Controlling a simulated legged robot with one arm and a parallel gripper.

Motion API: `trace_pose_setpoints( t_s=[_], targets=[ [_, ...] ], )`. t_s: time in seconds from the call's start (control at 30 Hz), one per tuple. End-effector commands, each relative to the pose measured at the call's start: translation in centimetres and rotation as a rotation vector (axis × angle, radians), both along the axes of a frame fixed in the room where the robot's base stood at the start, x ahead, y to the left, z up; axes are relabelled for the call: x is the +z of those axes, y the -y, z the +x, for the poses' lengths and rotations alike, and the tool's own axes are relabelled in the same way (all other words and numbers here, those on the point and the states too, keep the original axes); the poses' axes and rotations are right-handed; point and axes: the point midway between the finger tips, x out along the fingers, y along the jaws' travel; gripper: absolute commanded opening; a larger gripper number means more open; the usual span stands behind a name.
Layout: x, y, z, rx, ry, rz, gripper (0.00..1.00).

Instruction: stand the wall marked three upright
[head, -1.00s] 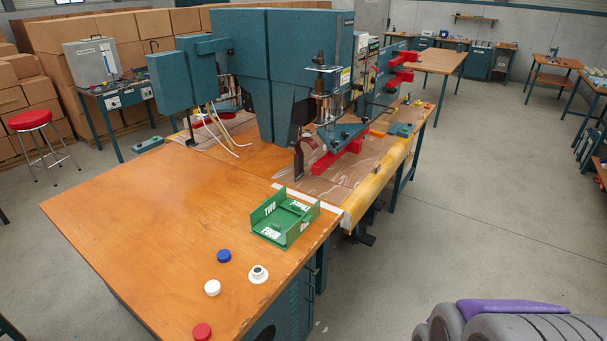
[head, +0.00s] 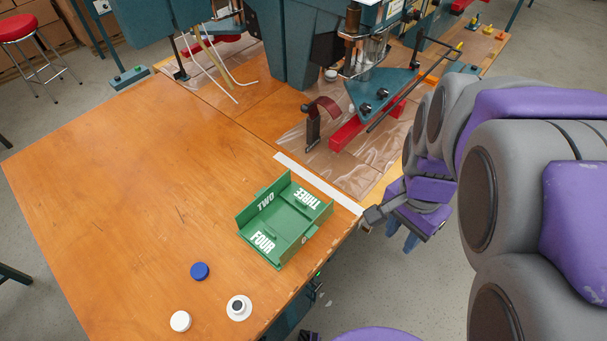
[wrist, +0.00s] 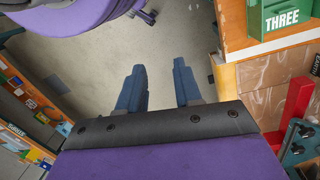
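The green box (head: 250,224) sits near the right edge of the wooden table, with panels marked TWO, THREE and FOUR. The wall marked three (head: 307,199) is on its far right side; its lettering looks upside down and it appears to lie low, though its exact tilt is hard to tell. The wall marked two (head: 266,201) stands upright at the back left. In the wrist view the wall marked three (wrist: 282,20) is at the upper right. My gripper (head: 400,238) is right of the box, beyond the table edge. Its blue fingers (wrist: 160,80) are apart, empty, over the floor.
A blue cap (head: 200,271), a white cap (head: 180,321) and a white ring-shaped part (head: 239,307) lie in front of the box. The welding machine (head: 375,90) stands behind with a red bar (head: 350,133). The table's left half (head: 130,190) is clear.

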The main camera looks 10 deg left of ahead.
Motion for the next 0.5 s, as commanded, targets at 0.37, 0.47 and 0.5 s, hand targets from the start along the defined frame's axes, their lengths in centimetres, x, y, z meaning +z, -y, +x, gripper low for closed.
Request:
trace_pose_setpoints(
  t_s=[0.37, 0.47, 0.5],
  targets=[
    [-2.0, -7.0, 13.9, -0.683, 0.097, -0.087, 0.34],
    [-3.5, -10.0, 16.7, -0.844, 0.115, -0.089, 0.34],
    [-4.1, -11.3, 17.8, -0.906, 0.122, -0.086, 0.34]
  ],
)
